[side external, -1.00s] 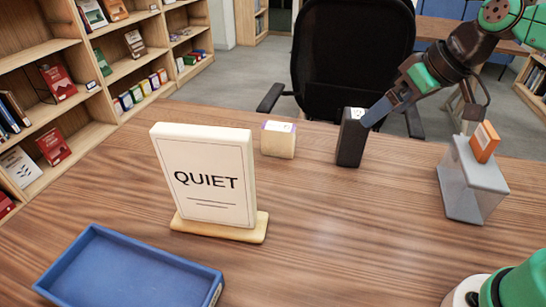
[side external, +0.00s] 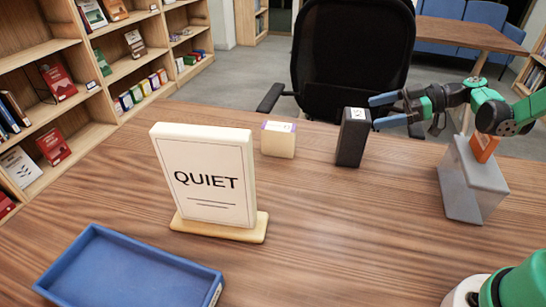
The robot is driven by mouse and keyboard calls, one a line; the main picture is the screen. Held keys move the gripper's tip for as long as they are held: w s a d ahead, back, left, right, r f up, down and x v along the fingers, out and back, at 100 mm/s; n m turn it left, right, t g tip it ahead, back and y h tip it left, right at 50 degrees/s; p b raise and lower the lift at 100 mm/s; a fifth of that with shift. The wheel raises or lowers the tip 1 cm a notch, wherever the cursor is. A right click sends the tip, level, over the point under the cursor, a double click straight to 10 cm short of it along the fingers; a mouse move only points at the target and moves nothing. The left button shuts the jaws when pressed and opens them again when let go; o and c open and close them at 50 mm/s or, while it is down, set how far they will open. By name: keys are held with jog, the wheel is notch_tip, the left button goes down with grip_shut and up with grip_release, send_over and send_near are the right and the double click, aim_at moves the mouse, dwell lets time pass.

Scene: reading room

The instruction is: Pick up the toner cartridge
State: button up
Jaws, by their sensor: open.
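A black upright box (side external: 352,140) with a white label on top, which looks like the toner cartridge, stands on the wooden table near its far edge. My gripper (side external: 376,112) is open, just right of the box's upper part in the picture. Its two blue fingers point left toward the box, one above the other in the picture. Nothing shows between the fingers. Whether a fingertip touches the box I cannot tell.
A cream block (side external: 278,140) stands left of the box. A QUIET sign (side external: 207,180) and a blue tray (side external: 125,270) are nearer. A grey holder (side external: 471,182) with an orange item (side external: 484,148) stands at the right, below my arm. An office chair (side external: 345,55) is behind the table.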

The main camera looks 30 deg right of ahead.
aim_at(366, 114)
jog(key=shift+x, duration=2.65)
grip_shut()
